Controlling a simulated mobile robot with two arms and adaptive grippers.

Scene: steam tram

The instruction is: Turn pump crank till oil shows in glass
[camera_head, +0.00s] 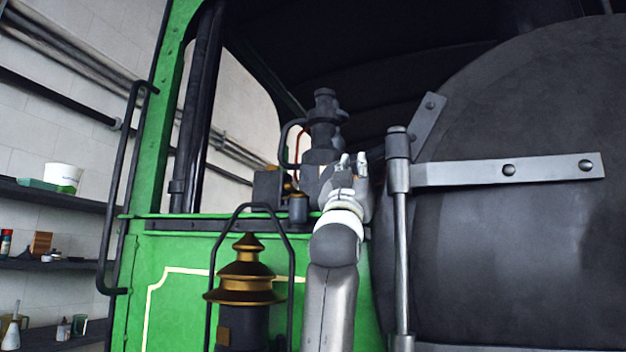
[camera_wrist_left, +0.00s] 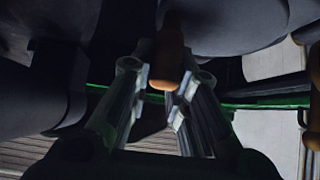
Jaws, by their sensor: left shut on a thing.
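My left gripper (camera_head: 353,160) reaches up from below to the pump area beside the boiler front. In the left wrist view its fingers (camera_wrist_left: 161,88) are shut on an orange-brown handle (camera_wrist_left: 169,50), which I take to be the crank grip. In the head view the gripper hides the grip and crank. A dark box (camera_head: 269,187) with a small dark cylinder (camera_head: 298,208) stands just left of the gripper, perhaps the pump. I cannot make out the glass or any oil. My right gripper is not in view.
A brass-topped lantern (camera_head: 246,273) stands in front of the green cab panel (camera_head: 180,270). The round boiler door (camera_head: 520,240) with its hinge strap (camera_head: 510,170) and upright rod (camera_head: 401,260) is close on the right. A dark valve column (camera_head: 323,125) rises behind the gripper.

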